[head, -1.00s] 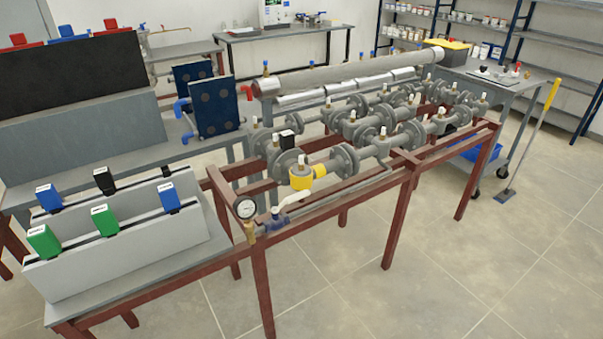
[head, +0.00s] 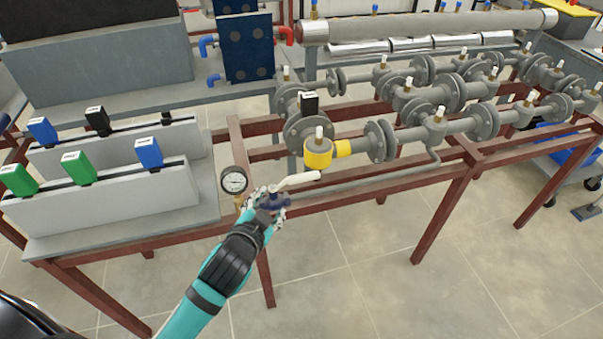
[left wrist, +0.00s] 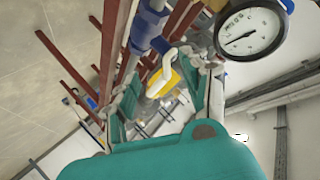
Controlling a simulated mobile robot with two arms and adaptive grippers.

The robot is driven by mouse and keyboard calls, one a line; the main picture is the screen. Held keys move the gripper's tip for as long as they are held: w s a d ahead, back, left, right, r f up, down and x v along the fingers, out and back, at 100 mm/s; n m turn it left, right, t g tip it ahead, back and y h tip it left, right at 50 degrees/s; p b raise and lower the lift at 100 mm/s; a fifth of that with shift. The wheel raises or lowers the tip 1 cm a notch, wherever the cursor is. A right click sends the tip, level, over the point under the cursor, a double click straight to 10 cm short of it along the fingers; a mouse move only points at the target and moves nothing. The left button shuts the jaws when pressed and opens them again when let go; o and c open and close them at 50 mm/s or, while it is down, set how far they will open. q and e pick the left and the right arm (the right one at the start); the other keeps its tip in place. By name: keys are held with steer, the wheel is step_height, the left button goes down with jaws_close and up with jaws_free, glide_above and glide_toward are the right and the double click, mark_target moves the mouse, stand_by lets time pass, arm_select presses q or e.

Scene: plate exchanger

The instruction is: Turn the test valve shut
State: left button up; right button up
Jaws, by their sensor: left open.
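The test valve shows beside the gauge, with a blue body (head: 272,201) and a white lever (head: 297,181). In the head view the lever points right, along the pipe toward a yellow fitting (head: 318,158). My left gripper (head: 264,203) is at the valve, its fingers partly overlapping the blue body. In the left wrist view the gripper (left wrist: 165,88) is open, and the white lever (left wrist: 163,76) appears between its fingers, with the blue body (left wrist: 148,24) above. I cannot tell whether a finger touches the lever. My right gripper is in neither view.
The pressure gauge (head: 234,181) stands close left of the gripper and also shows large in the left wrist view (left wrist: 250,31). A red-brown frame (head: 350,198) carries the grey flanged pipes (head: 437,133). A grey rack with clips (head: 110,190) is at left.

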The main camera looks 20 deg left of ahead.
arm_select(q)
steer(key=w+d+r+m+t+h, duration=0.3)
steer(key=r+m+t, duration=0.1)
steer(key=r, duration=0.6)
steer(key=w+d+r+m+t+h, duration=0.2)
steer(key=w+d+r+m+t, duration=0.15)
steer(key=r, duration=0.65)
steer(key=s+d+r+m+g+h, duration=0.25)
steer(key=d+m+g+h, duration=0.45)
steer(key=m, duration=0.7)
steer(key=s+d+r+m+g+h, duration=0.1)
steer(key=d+r+m+g+h, duration=0.4)
steer(key=m+h, duration=0.6)
steer(key=m+g+y, duration=0.6)
steer(key=m+y, duration=0.3)
steer(key=y, duration=0.9)
glide_toward(304, 175)
steer(key=p+x, duration=0.1)
steer(key=x, duration=0.7)
steer(key=shift+w+d+f+p, duration=0.15)
steer(key=shift+f+p, duration=0.15)
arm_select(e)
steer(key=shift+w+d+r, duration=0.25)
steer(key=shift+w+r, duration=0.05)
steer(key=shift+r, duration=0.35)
